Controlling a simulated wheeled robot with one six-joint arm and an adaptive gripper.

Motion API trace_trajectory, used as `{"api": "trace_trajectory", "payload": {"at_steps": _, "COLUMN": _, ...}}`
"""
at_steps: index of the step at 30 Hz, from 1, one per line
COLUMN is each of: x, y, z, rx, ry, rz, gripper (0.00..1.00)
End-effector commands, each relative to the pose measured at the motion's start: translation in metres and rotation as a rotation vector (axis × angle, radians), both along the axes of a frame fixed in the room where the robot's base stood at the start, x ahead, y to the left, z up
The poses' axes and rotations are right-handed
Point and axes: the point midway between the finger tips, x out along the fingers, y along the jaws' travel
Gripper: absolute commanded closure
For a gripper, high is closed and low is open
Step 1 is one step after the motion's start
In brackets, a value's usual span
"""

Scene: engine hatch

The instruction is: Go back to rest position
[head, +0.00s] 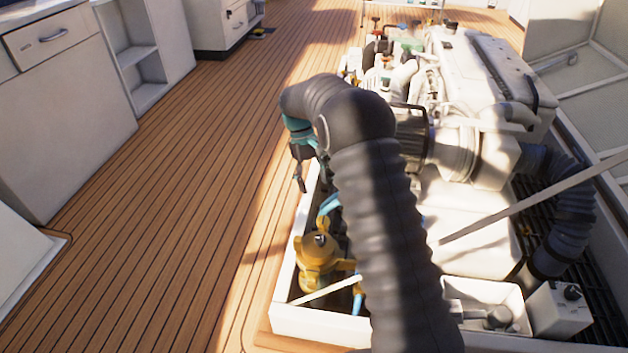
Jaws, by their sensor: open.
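My gripper (300,183) hangs below the bent end of my grey ribbed arm, near the middle of the head view. It points down, over the left edge of the open engine hatch, above and behind a brass-yellow fitting (318,262). The gripper is small and dark here, and partly hidden by my arm. It is open, and I see nothing held in it. My arm crosses the hatch from the bottom of the picture and hides part of the engine bay.
A white engine (483,75) fills the hatch at the right. The hatch has a raised white rim (318,326). A thin strut (540,202) slants across the right side. White cabinets (68,100) stand at the left. The plank deck (185,190) between is clear.

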Motion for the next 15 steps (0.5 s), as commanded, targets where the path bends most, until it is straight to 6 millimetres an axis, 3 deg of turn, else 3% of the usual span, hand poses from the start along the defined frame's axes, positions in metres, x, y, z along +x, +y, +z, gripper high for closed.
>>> {"api": "trace_trajectory", "payload": {"at_steps": 10, "x": 0.007, "y": 0.003, "z": -0.006, "rx": 0.005, "ry": -0.045, "rz": -0.034, "gripper": 0.37}}
{"api": "trace_trajectory", "payload": {"at_steps": 15, "x": -0.018, "y": -0.001, "z": -0.034, "rx": 0.003, "ry": -0.039, "rz": -0.079, "gripper": 0.37}}
